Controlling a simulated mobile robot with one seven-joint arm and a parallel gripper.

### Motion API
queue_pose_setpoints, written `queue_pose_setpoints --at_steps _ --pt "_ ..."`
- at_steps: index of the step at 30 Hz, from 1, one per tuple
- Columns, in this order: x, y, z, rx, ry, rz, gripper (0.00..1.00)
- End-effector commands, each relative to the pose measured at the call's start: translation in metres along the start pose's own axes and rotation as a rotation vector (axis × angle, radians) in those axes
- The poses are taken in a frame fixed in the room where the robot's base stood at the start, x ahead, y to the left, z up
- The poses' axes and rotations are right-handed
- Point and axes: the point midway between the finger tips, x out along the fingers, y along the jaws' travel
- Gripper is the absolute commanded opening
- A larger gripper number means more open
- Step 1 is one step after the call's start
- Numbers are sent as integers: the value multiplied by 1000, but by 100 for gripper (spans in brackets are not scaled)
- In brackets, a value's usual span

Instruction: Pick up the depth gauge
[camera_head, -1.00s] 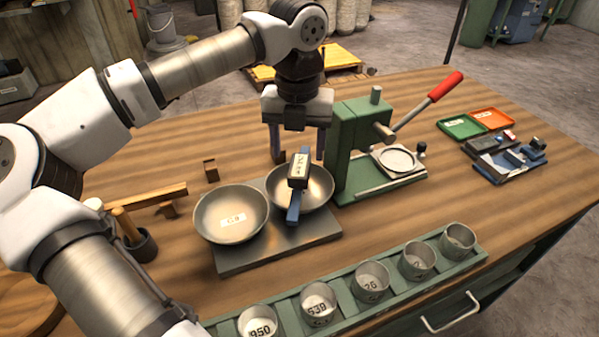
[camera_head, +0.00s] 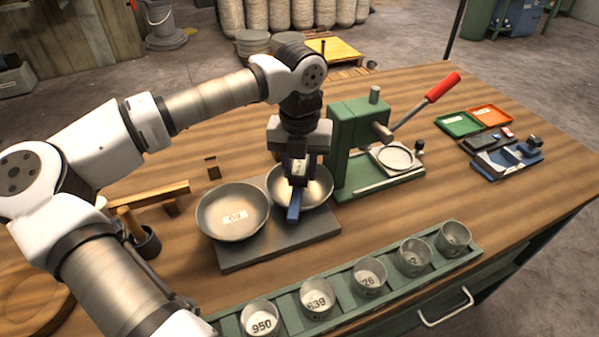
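The depth gauge (camera_head: 294,207) is a blue bar with a dark head and a pale label. It lies across the right metal bowl (camera_head: 323,186), its blue end pointing toward the front rim. My gripper (camera_head: 299,166) is directly over the bowl, pointing down, with its fingers down around the gauge's head. The head is partly hidden by the gripper, and contact between fingers and gauge cannot be made out.
A left bowl (camera_head: 231,212) with a label shares the dark metal base plate (camera_head: 280,242). A green press (camera_head: 353,150) with a red-handled lever stands close on the right. A green rack (camera_head: 340,312) of labelled cups runs along the front. Small trays (camera_head: 459,124) are at the right.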

Motion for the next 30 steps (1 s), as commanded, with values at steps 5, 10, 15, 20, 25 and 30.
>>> queue_pose_setpoints --at_steps 5,10,15,20,25,30 --pt "0 0 0 0 0 0 10" --pt "-1 0 0 0 -1 0 0" --pt "-2 0 0 0 -1 0 0" --pt "-13 0 0 -1 -1 1 0" --pt "-41 0 1 -1 -4 2 0" --pt "-84 0 1 -2 -5 2 0"
